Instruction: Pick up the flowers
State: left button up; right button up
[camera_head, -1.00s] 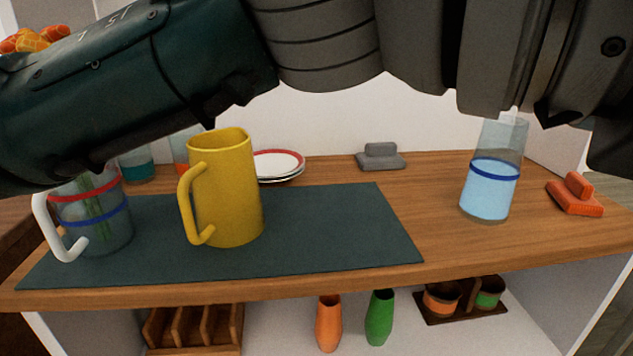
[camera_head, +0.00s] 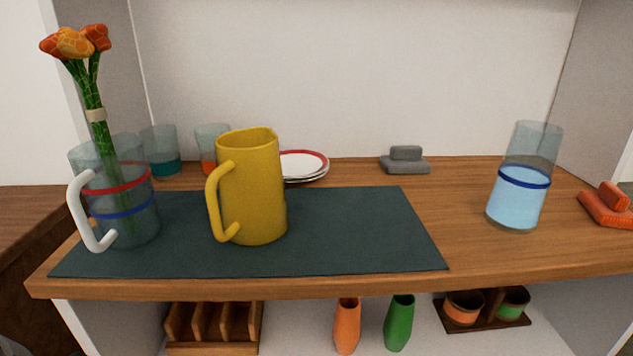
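The flowers (camera_head: 75,42) are orange and red blooms on green stems, bound by a beige band. They stand in a clear glass pitcher (camera_head: 137,222) with a white handle and red and blue rings, at the left end of the dark mat. The blooms and upper stems rise above the pitcher's rim, and the lower stems show through the glass. Neither of my grippers is in the head view.
A yellow pitcher (camera_head: 257,195) stands right of the flowers on the dark mat (camera_head: 360,235). Behind are two glasses (camera_head: 163,150) and stacked plates (camera_head: 305,163). A blue-filled glass container (camera_head: 518,190) and a grey block (camera_head: 405,160) stand right. Orange (camera_head: 347,325) and green (camera_head: 399,322) vases sit below.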

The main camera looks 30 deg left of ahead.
aim_at(66, 44)
jog(key=u, duration=1.75)
